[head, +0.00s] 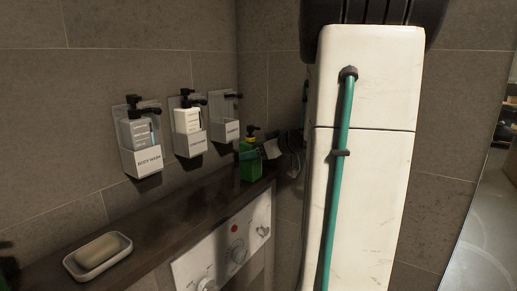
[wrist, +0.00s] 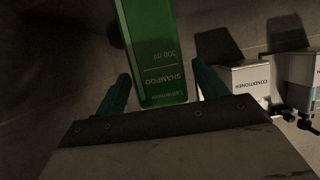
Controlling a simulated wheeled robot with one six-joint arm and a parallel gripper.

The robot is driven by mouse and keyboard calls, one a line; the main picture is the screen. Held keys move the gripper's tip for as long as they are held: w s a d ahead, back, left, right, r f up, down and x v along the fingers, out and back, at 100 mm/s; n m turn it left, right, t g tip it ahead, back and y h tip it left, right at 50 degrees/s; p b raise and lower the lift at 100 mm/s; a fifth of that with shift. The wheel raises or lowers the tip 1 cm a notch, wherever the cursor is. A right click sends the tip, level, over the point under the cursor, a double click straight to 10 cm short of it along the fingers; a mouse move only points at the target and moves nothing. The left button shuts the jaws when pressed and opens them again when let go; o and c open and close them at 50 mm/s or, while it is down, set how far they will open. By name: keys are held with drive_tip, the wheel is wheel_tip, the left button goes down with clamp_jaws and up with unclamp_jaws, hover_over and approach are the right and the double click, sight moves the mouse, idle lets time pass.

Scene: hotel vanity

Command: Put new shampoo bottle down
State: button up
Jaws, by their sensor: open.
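The green shampoo bottle (head: 250,164), with a black pump top, appears upright on the dark ledge near the corner in the head view. In the wrist view the green bottle (wrist: 150,55) shows its "SHAMPOO 300 ml" label upside down. My gripper (wrist: 160,88) is open, with one teal finger on each side of the bottle. A gap shows at the right finger; contact at the left finger is hard to tell. In the head view my gripper (head: 268,150) is small and dark beside the bottle.
Wall holders carry a body wash bottle (head: 138,133) and a conditioner bottle (head: 187,120). A third holder (head: 226,119) to their right looks empty. A soap dish (head: 98,257) with soap sits on the dark ledge (head: 170,215) at front left. The middle of the ledge is clear.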

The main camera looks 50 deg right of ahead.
drive_tip(key=v, duration=0.7)
drive_tip(key=shift+s+r, duration=0.25)
drive_tip(key=shift+r, duration=0.15)
drive_tip(key=shift+w, duration=0.1)
drive_tip(key=w+a+r+t+h, duration=0.1)
drive_tip(key=w+a+r+h, duration=0.35)
drive_tip(key=w+r, duration=0.3)
drive_tip(key=a+m+g+h, duration=0.2)
drive_tip(key=a+m+h, duration=0.15)
drive_tip(key=a, duration=0.25)
drive_tip(key=s+a+f+n+g+y, duration=0.15)
drive_tip(key=s+a+f, duration=0.25)
drive_tip(key=a, duration=0.4)
drive_tip(key=s+a+f+g+y, duration=0.3)
drive_tip(key=s+a, duration=0.1)
drive_tip(key=a, duration=0.4)
drive_tip(key=s+a+f+n+g+y, duration=0.15)
drive_tip(key=s+a+f, duration=0.25)
drive_tip(key=a, duration=0.4)
drive_tip(key=s+f+g+y, duration=0.1)
drive_tip(key=s+f+g, duration=0.3)
drive_tip(key=s, duration=0.4)
drive_tip(key=shift+a+f+g, duration=0.25)
drive_tip(key=shift+f+g, duration=0.1)
drive_tip(key=shift+g, duration=0.35)
